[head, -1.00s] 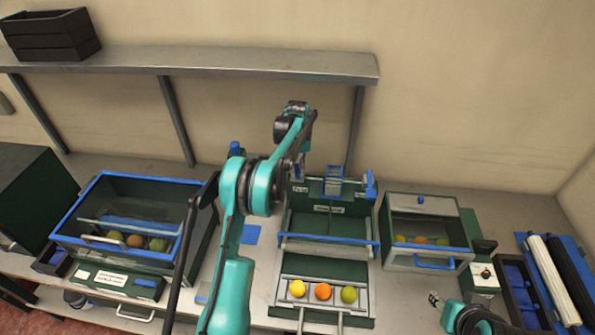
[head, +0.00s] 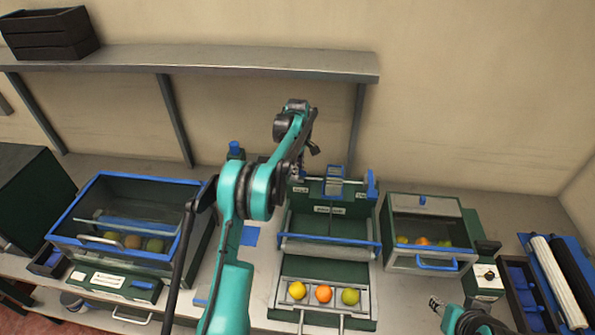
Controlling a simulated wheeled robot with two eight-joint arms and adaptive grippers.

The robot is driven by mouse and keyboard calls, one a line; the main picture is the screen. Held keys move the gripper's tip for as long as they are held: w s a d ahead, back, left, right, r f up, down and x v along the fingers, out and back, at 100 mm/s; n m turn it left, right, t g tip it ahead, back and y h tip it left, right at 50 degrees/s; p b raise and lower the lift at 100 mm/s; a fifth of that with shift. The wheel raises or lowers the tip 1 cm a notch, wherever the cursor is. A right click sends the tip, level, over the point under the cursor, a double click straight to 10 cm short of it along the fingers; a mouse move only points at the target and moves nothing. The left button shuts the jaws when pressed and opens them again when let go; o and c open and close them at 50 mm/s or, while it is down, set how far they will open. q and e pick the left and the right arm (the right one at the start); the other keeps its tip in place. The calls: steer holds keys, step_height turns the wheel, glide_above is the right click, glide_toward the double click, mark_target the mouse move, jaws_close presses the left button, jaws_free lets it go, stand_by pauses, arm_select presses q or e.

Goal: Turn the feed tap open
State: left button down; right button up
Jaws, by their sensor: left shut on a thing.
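My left arm rises through the middle of the head view and bends down to the back left corner of the green sorting machine (head: 290,215). My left gripper (head: 299,172) is there, shut on the feed tap, which is mostly hidden by the gripper and wrist. A dark part of the gripper sticks out to the right of the wrist. A blue lever (head: 371,184) stands at the machine's back right corner. My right gripper (head: 435,303) is low at the right, apart from the machine, too small to tell its jaws.
A front tray (head: 362,313) holds a yellow, an orange and a green fruit. A blue-rimmed glass bin (head: 125,181) stands left, a smaller fruit box (head: 400,262) right. A grey shelf (head: 230,62) runs above. A white roller (head: 560,278) lies far right.

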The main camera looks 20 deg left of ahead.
arm_select(q)
steer(key=n, duration=0.4)
steer(key=shift+n, duration=0.4)
stand_by(0.4)
steer(key=c, duration=1.5)
jaws_free()
steer(key=shift+c, duration=0.2)
step_height(320, 180, up, 12)
steer(key=shift+d, duration=0.1)
